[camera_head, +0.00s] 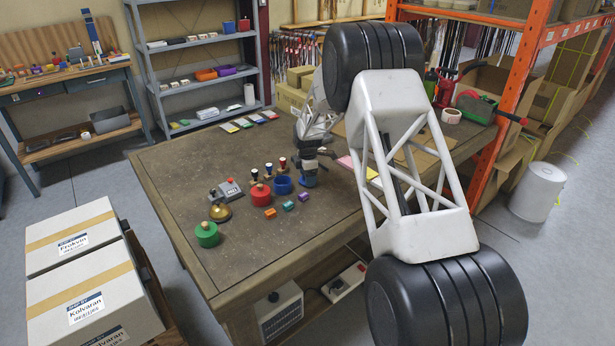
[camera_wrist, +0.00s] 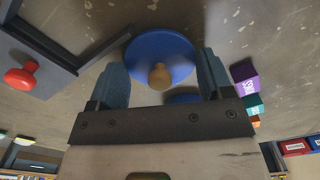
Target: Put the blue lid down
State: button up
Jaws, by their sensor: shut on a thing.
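The blue lid (camera_wrist: 150,45) is a round disc with a wooden knob. In the wrist view it sits between the two fingers of my gripper (camera_wrist: 163,72), which is shut on it. In the head view my gripper (camera_head: 308,178) is over the table, just right of the blue pot (camera_head: 283,185), and mostly hides the lid. The blue pot looks open at the top. Part of another blue shape (camera_wrist: 183,98) shows below the lid in the wrist view; I cannot tell whether it is the pot.
A red lidded pot (camera_head: 261,195), a green lidded pot (camera_head: 207,234) and a brass bell-like object (camera_head: 219,211) stand left of the gripper. Orange (camera_head: 270,212), teal (camera_head: 289,206) and purple (camera_head: 303,197) blocks lie close in front. Several pegs stand behind. The table's front right is clear.

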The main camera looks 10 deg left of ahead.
jog(key=shift+f, duration=0.15)
jog(key=o, duration=0.6)
notch_tip(320, 180, up, 12)
jog(key=shift+r, duration=0.15)
dwell(0.4)
dwell(0.7)
